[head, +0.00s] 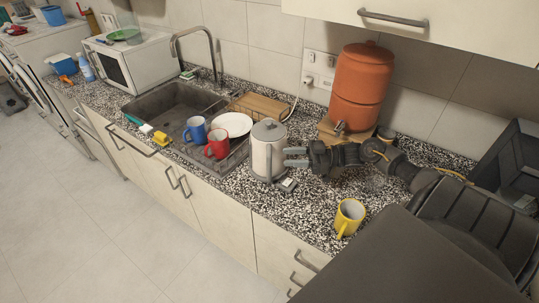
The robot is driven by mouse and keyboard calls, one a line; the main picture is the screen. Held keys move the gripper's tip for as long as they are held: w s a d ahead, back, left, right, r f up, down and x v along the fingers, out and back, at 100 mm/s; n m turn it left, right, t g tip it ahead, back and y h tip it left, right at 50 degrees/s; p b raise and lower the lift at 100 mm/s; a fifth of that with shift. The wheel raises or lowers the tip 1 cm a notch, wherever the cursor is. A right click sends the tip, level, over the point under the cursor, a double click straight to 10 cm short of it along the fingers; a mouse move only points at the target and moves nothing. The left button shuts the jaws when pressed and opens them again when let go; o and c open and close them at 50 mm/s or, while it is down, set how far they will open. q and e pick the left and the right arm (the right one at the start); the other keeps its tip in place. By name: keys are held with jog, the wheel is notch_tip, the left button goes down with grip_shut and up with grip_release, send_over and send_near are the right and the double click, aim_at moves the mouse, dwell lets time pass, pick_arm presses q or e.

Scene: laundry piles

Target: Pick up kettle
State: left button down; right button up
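The kettle (268,148) is a light, upright cylinder with a grey lid. It stands on the speckled counter (309,222), right of the dish rack. My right gripper (290,157) is at counter height just right of the kettle, with its two fingers pointing left toward it. The fingers look apart, one above the other, with nothing seen between them. Whether the fingertips touch the kettle I cannot tell. My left gripper is not in view.
A yellow mug (348,217) stands near the front edge. A terracotta water dispenser (359,85) stands behind my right arm. Left of the kettle are a red mug (217,144), a blue mug (195,130), a white plate (231,124) and the sink (160,104).

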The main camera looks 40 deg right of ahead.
aim_at(269, 170)
notch_tip(269, 170, down, 7)
jog(key=b, duration=0.5)
jog(key=shift+d+r, duration=0.1)
jog(key=shift+w+a+r, duration=0.15)
jog(key=shift+a+r, duration=0.15)
jog(key=shift+b+x, duration=0.4)
jog(key=shift+x, duration=3.1)
jog(key=shift+d, duration=0.1)
grip_shut()
jog(key=shift+r, duration=0.1)
